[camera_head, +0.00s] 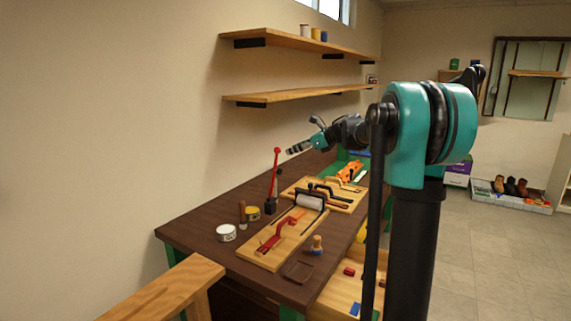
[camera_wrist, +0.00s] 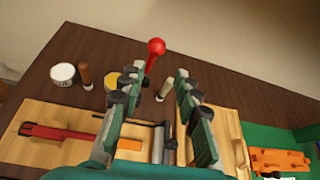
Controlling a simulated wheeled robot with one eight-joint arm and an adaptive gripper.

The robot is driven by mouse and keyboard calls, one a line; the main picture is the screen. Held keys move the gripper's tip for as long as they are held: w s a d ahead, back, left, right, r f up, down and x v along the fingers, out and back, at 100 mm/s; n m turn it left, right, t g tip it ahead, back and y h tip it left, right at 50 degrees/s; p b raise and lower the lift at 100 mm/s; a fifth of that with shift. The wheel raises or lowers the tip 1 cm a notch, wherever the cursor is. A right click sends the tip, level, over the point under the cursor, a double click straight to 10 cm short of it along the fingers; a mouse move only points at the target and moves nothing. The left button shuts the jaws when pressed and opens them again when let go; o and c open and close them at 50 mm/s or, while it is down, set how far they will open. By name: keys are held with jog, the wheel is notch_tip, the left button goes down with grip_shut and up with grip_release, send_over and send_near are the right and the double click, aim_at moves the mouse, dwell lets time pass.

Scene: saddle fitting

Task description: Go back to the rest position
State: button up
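My gripper (camera_head: 298,148) is raised over the far part of the dark brown workbench (camera_head: 215,262), pointing left. In the wrist view my gripper (camera_wrist: 158,80) has its two green fingers spread apart. I see nothing held between them. A red-knobbed upright lever (camera_head: 275,172) stands on the bench below; its red knob (camera_wrist: 156,47) shows in the wrist view past the fingertips. A wooden board with a red clamp (camera_head: 272,238) and a grey cylinder (camera_head: 310,201) lies on the bench. A second board (camera_head: 346,195) with dark clamp parts lies behind it.
A white tin (camera_head: 226,233), a yellow tin (camera_head: 253,214) and a brown-handled item (camera_head: 242,211) stand at the bench's left. An orange tool (camera_head: 350,171) lies farther back. Two wooden shelves (camera_head: 300,42) project from the wall above. Open floor (camera_head: 500,250) lies to the right.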

jog(key=s+d+r+m+t+h, duration=0.1)
jog(key=d+r+m+t+h, duration=0.3)
jog(key=m, duration=0.5)
jog(key=s+d+r+m+t+h, duration=0.1)
jog(key=d+r+m+t+h, duration=0.1)
jog(key=d+m+t, duration=0.55)
jog(key=s+d+f+m+g+h, duration=0.2)
jog(key=s+d+f+m+h, duration=0.3)
jog(key=m, duration=0.4)
jog(key=s+d+f+m+g+h, duration=0.2)
jog(key=s+f+m+h, duration=0.1)
jog(key=s+f+m, duration=0.5)
jog(key=s+f+m+g, duration=0.6)
jog(key=s+f+m, duration=0.4)
jog(key=f, duration=0.4)
jog(key=s+a+f+m+g+y, duration=0.2)
jog(key=s+f, duration=0.4)
jog(key=s, duration=0.3)
jog(key=s+a+f+m+g+y, duration=0.2)
jog(key=s+a+f+g, duration=0.1)
jog(key=s+a+f, duration=0.2)
jog(key=s+f, duration=0.2)
jog(key=s, duration=0.2)
jog(key=shift+s+a, duration=0.2)
jog(key=shift+a, duration=0.05)
